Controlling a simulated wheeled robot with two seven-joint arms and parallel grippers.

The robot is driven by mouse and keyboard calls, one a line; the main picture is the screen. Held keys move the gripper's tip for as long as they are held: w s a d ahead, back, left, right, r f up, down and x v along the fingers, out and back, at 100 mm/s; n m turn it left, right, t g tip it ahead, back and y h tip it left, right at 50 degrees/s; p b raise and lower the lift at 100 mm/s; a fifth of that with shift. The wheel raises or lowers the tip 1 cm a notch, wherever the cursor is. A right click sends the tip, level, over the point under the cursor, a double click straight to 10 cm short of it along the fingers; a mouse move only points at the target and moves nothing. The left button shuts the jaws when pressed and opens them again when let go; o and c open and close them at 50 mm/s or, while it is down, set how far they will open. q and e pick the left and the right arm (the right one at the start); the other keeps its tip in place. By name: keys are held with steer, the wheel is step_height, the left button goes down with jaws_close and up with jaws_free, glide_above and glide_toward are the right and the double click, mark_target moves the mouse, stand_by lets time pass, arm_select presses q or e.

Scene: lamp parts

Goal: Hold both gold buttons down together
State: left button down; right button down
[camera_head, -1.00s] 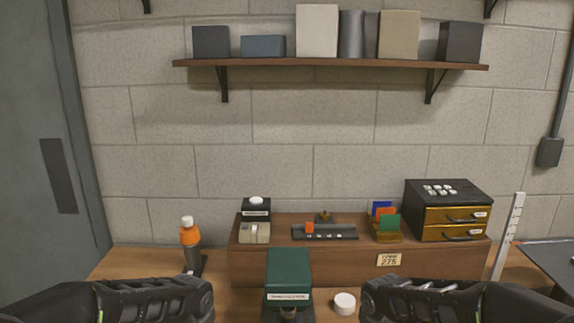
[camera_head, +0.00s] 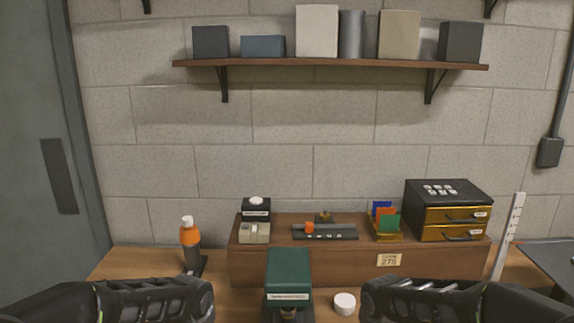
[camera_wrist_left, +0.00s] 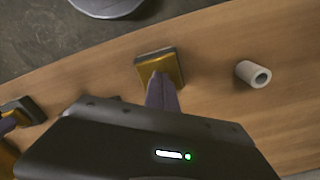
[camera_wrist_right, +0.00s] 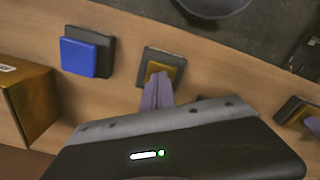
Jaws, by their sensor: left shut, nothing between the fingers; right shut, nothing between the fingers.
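In the left wrist view one gold button (camera_wrist_left: 174,65) sits in a square dark base on the wooden table. My left gripper (camera_wrist_left: 158,78) is shut and empty, its purple fingertips over this button. In the right wrist view the other gold button (camera_wrist_right: 168,63) sits in a similar dark base. My right gripper (camera_wrist_right: 157,80) is shut and empty, its fingertips over that button. Each wrist view also shows the opposite button at its edge, with a purple fingertip at it. I cannot tell whether the buttons are pressed down. The head view shows my forearms but neither button.
A white roll (camera_wrist_left: 253,74) lies near the left button. A green box (camera_head: 288,270) and a white cap (camera_head: 344,303) are between my forearms.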

arm_select(q)
steer(key=shift+s+a+f, duration=0.1)
steer(key=shift+s+f, duration=0.15)
steer(key=shift+f, duration=0.05)
arm_select(e)
steer(key=shift+s+f, duration=0.15)
steer(key=shift+f, duration=0.1)
steer(key=shift+r, duration=3.65)
